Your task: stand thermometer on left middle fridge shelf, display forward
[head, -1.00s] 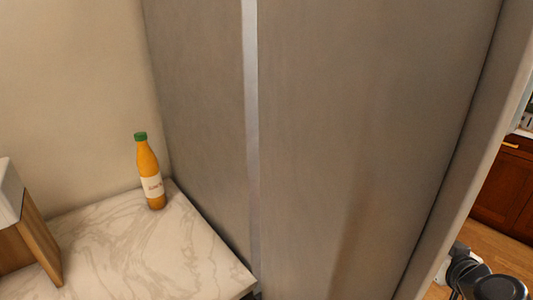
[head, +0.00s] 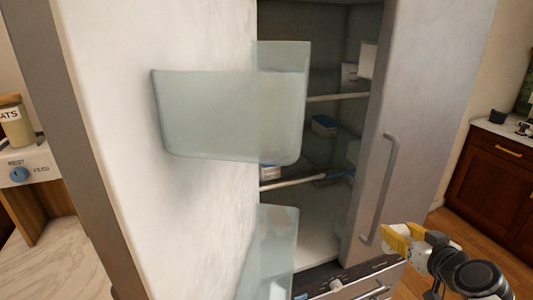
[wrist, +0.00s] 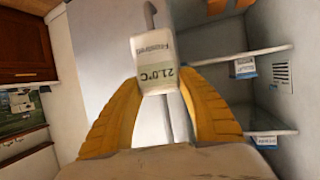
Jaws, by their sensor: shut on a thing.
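A small white thermometer (wrist: 148,50), with a display reading 21.0°C, is held between the yellow fingertips of my gripper (wrist: 158,88) in the wrist view. Its display faces the wrist camera. The fridge interior shows through the opening left of that door. A middle shelf (head: 292,183) has a pale front edge, partly hidden by the open left door's bins.
The left door (head: 120,120) stands open, with a translucent bin (head: 225,115) jutting across the opening and another bin (head: 268,255) below. A vertical handle (head: 390,190) sticks out from the closed door.

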